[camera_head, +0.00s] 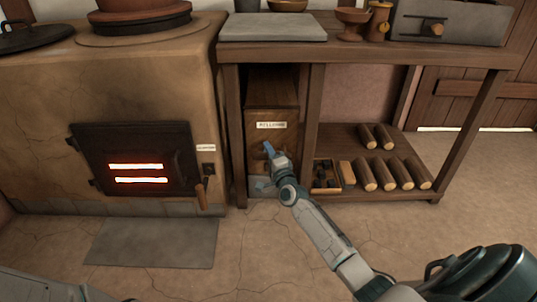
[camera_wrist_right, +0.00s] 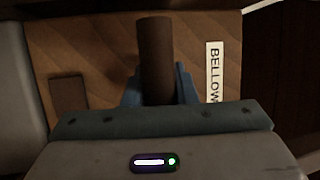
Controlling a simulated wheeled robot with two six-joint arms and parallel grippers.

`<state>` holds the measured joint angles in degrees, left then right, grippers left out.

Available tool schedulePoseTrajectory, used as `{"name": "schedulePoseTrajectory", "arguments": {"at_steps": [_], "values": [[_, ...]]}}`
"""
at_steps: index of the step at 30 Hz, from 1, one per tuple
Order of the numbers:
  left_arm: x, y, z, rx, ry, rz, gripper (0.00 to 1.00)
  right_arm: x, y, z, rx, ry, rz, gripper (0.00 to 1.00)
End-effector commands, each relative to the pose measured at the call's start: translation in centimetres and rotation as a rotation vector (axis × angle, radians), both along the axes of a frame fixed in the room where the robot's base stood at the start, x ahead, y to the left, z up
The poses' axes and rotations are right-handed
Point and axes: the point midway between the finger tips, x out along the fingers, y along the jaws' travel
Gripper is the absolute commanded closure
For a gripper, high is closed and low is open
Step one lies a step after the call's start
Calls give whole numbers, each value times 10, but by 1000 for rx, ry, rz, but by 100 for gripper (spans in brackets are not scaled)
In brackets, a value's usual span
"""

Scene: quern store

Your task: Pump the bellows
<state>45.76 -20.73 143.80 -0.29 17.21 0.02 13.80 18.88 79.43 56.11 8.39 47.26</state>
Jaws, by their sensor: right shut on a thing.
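The bellows (camera_head: 272,95) is a brown wooden box with a label, standing under the worktable next to the stove. Its label (camera_wrist_right: 214,72) also shows in the right wrist view, turned on its side. My right gripper (camera_head: 267,152) is at the front of the box, below the label. In the right wrist view, my right gripper (camera_wrist_right: 158,88) is shut on a dark brown round handle (camera_wrist_right: 157,50), with a blue finger on each side. In the head view the gripper hides most of the handle. My left gripper is not in view.
The clay stove (camera_head: 120,85) has a dark door (camera_head: 135,141) with glowing slots. A grey slab (camera_head: 152,243) lies on the floor before it. Logs (camera_head: 382,172) and a small box of dark lumps (camera_head: 325,176) sit on the low shelf. Floor is clear at right.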

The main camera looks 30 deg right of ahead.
Motion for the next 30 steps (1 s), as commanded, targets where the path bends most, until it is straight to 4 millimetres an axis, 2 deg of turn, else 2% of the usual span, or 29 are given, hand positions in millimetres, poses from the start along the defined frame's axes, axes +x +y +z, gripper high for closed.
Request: {"name": "schedulePoseTrajectory", "arguments": {"at_steps": [2, 3, 6, 14, 19, 30], "values": [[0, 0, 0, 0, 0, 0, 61, 0, 0, -1, 0, 2, 0, 100], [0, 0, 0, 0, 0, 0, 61, 0, 0, -1, 0, 2, 0, 73], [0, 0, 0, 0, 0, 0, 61, 0, 0, -1, 0, 1, 0, 53], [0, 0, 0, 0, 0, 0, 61, -1, 0, 0, 0, 1, 0, 53], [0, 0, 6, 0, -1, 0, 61, -10, 2, -1, -1, 1, 1, 53], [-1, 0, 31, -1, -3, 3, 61, -75, 11, -12, 0, 4, 1, 53]]}}
